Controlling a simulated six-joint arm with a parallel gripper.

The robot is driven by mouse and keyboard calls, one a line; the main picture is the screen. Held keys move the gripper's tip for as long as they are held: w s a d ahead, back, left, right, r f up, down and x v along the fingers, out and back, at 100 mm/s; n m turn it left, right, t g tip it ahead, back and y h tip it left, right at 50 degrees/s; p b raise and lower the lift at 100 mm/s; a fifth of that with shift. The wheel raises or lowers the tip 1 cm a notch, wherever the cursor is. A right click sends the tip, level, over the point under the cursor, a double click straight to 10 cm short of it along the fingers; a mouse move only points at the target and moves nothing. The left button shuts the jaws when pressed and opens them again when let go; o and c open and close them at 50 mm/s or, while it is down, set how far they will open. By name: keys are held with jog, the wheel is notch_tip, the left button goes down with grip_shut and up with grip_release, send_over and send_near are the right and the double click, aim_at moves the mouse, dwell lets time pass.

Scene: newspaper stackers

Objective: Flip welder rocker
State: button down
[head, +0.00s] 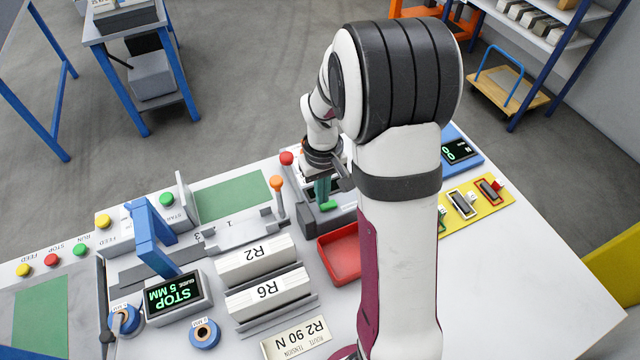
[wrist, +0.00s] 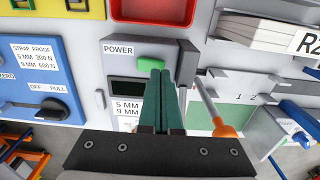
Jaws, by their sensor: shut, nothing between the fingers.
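A green rocker (head: 328,206) sits on a grey box among the devices right of the bench's middle. In the wrist view the green rocker (wrist: 151,64) lies beside a POWER label, above a dark display window (wrist: 127,88) and a 5 MM / 9 MM label. I take this box to be the welder. My gripper (head: 322,202) points down over it, partly hidden by my arm. In the wrist view the green fingers of my gripper (wrist: 160,76) are together and empty, with tips at the rocker's lower edge. I cannot tell whether they touch it.
A dark grey block (wrist: 186,62) and an orange-tipped lever (head: 277,183) stand close to the fingers. A red tray (head: 340,252) is nearby. A blue strap-proof panel (wrist: 52,85) and a yellow panel with switches (head: 474,207) lie across from the lever. The front right bench top is clear.

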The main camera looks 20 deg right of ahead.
jog(key=shift+f, duration=1)
dwell(0.3)
jog(key=shift+r, duration=3.55)
jog(key=s+a+r+m, duration=0.2)
jog(key=s+a, duration=0.2)
jog(key=s, duration=0.3)
jog(key=s+a+r+m+y, duration=0.1)
jog(key=s+a+r, duration=0.2)
jog(key=s, duration=0.5)
jog(key=s+a+r+m, duration=0.2)
jog(key=s+a, duration=0.2)
jog(key=s, duration=0.3)
jog(key=shift+s+a+r+m+y, duration=0.2)
jog(key=shift+s+a+m+y, duration=0.1)
jog(key=shift+s+a+y, duration=0.1)
